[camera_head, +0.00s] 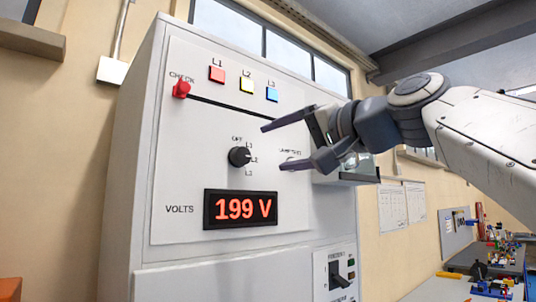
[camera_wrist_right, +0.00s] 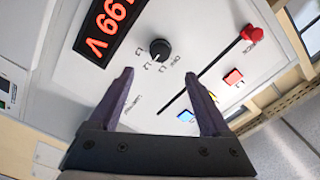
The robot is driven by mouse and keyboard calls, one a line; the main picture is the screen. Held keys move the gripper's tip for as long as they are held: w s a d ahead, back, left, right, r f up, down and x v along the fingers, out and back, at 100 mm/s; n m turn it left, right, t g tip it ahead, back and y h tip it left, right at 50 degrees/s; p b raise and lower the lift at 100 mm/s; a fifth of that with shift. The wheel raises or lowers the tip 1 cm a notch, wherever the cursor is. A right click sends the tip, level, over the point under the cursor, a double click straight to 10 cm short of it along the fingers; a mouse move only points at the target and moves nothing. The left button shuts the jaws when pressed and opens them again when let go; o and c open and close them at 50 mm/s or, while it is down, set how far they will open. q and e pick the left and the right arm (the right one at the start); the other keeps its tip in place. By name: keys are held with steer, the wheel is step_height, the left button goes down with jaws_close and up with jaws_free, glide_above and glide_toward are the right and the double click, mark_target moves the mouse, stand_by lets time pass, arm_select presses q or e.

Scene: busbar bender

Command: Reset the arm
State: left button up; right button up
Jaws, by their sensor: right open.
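My right gripper (camera_head: 288,142) is open and empty in front of the grey cabinet's panel (camera_head: 185,140), to the right of the black rotary knob (camera_head: 239,157). In the right wrist view its two fingers (camera_wrist_right: 160,95) are spread apart, and the knob (camera_wrist_right: 160,49) shows beyond them, untouched. The knob is labelled OFF, L1, L2 and L3. A red display (camera_head: 240,209) below it reads 199 V. My right arm comes in from the right. A small dark piece at the upper left edge may be part of my left arm; no left gripper shows.
A red CHECK lever (camera_head: 181,89) and red, yellow and blue lamps (camera_head: 245,86) sit high on the panel. A lower black switch (camera_head: 338,275) is at the bottom right. A workbench (camera_head: 470,285) with several small items stands at the right.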

steer(key=shift+f, duration=0.1)
stand_by(0.3)
steer(key=w+d+f+m+g+h, duration=0.1)
steer(key=w+d+f+h, duration=0.2)
steer(key=f, duration=0.7)
steer(key=w+d+f+m+g+h, duration=0.1)
steer(key=w+f+g+h, duration=0.1)
steer(key=w+f, duration=0.65)
steer(key=s+d+f+n+g+h, duration=0.15)
steer(key=s+f, duration=0.25)
steer(key=f, duration=0.8)
steer(key=s+d+f+n+g+h, duration=0.1)
steer(key=s+d+f+g+h, duration=0.15)
steer(key=f, duration=0.95)
steer(key=s+d+f+n+g+h, duration=0.1)
steer(key=s+d+f+g, duration=0.3)
steer(key=f, duration=0.8)
steer(key=s+f+n+g, duration=0.1)
steer(key=s+f+n, duration=0.1)
steer(key=s+f, duration=0.85)
steer(key=s+a+r+n+g, duration=0.1)
steer(key=s+a+r+n, duration=0.2)
steer(key=s+a, duration=0.3)
steer(key=s+a+r+n+g, duration=0.1)
steer(key=s+a+r+n, duration=0.2)
steer(key=s+a, duration=0.4)
steer(key=shift+s+a+r+n+g, duration=0.25)
steer(key=shift+s+n, duration=0.3)
steer(key=shift+n, duration=0.3)
